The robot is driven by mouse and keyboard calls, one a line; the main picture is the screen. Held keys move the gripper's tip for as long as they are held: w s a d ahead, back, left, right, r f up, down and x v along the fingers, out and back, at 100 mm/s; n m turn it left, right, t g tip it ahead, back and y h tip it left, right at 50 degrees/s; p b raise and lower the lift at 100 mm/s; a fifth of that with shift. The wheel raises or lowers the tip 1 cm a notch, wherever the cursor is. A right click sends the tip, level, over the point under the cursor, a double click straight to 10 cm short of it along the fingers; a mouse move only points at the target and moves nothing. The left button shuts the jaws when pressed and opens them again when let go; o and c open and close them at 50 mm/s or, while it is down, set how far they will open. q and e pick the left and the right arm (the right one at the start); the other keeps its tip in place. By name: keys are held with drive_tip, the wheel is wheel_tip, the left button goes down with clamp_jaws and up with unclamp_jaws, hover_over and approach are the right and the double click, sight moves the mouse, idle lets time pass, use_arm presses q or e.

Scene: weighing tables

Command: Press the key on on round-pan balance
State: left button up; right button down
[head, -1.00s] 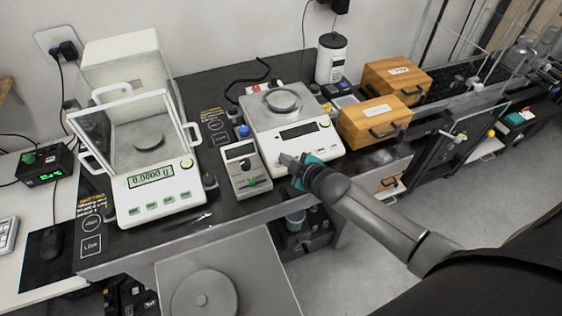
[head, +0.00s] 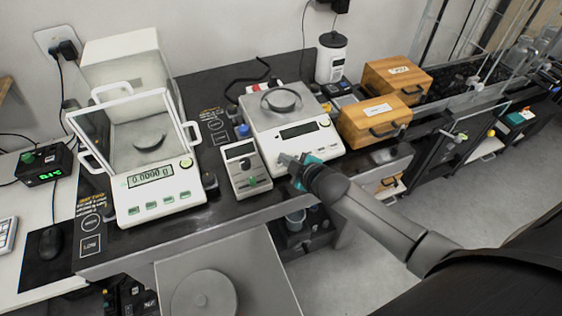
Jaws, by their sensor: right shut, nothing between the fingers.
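The round-pan balance (head: 268,122) is a white balance with a dark round pan (head: 282,101) on top and a blank dark display (head: 300,130) on its front panel. My right gripper (head: 284,159) is shut and empty. Its tip is at the lower left of the front panel and covers part of the front edge. I cannot tell whether it touches a key, and the keys near the tip are hidden or too small to make out. My left gripper is not in view.
A draft-shield balance (head: 155,200) reading 0.0000 g stands to the left. A small grey meter (head: 246,169) is close left of my gripper. Wooden boxes (head: 374,119) stand to the right. A white canister (head: 330,58) is behind.

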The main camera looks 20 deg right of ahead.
drive_tip(key=shift+w+f+b, duration=0.15)
drive_tip(key=shift+f+b, duration=0.15)
drive_tip(key=shift+f, duration=0.25)
idle(0.5)
idle(0.4)
drive_tip(key=shift+s+r+p, duration=0.25)
drive_tip(key=shift+r+p, duration=0.55)
drive_tip(key=shift+p, duration=0.25)
drive_tip(key=r+p, duration=0.1)
drive_tip(key=p, duration=0.1)
drive_tip(key=s+r+p, duration=0.1)
drive_tip(key=r, duration=0.1)
drive_tip(key=r+p, duration=0.1)
drive_tip(key=p, duration=0.1)
drive_tip(key=shift+s+r+p, duration=0.25)
drive_tip(key=shift+r+p, duration=0.05)
drive_tip(key=shift+r, duration=0.05)
